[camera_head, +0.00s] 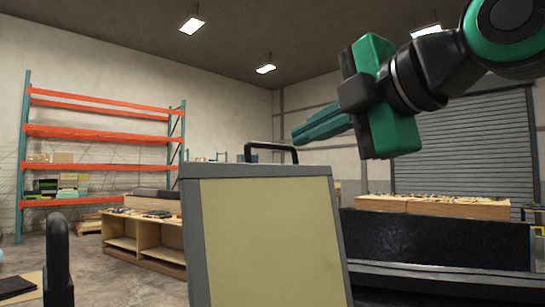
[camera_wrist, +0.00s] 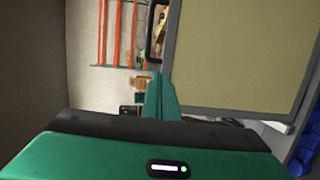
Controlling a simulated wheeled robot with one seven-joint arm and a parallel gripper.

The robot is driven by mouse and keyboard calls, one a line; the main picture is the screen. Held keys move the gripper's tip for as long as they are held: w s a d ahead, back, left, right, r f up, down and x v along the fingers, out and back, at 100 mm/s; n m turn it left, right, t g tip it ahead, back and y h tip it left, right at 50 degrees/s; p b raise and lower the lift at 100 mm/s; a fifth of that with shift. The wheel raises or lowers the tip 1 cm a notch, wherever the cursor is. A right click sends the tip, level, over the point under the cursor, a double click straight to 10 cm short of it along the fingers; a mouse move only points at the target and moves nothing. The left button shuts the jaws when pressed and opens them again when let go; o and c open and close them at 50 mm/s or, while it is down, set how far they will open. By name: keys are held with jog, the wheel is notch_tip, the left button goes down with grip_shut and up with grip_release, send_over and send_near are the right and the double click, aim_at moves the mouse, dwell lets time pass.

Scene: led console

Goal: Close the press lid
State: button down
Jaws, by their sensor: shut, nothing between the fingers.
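The press lid (camera_head: 265,240) is a grey-framed panel with a beige face, standing raised and nearly upright in the head view. A black handle (camera_head: 270,147) rises from its top edge. In the wrist view the lid (camera_wrist: 240,55) fills the upper right, with part of the handle (camera_wrist: 153,52) at its left edge. My green and black gripper (camera_head: 297,136) is shut and empty, its fingers pointing left, with the tips close to the handle's right end. In the wrist view the fingertips (camera_wrist: 160,76) appear near the handle's end. Whether they touch it is unclear.
A dark box-like unit (camera_head: 440,240) stands right of the lid. A black upright post (camera_head: 57,262) is at the lower left. A wooden bench (camera_head: 150,240) and an orange shelf rack (camera_head: 100,131) stand behind. Blue items (camera_wrist: 305,150) show at the wrist view's right edge.

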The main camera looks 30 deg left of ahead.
send_near(250, 156)
jog(key=x, duration=0.6)
jog(key=shift+w+a+f, duration=0.1)
jog(key=shift+w+a, duration=0.05)
jog(key=shift+a, duration=0.05)
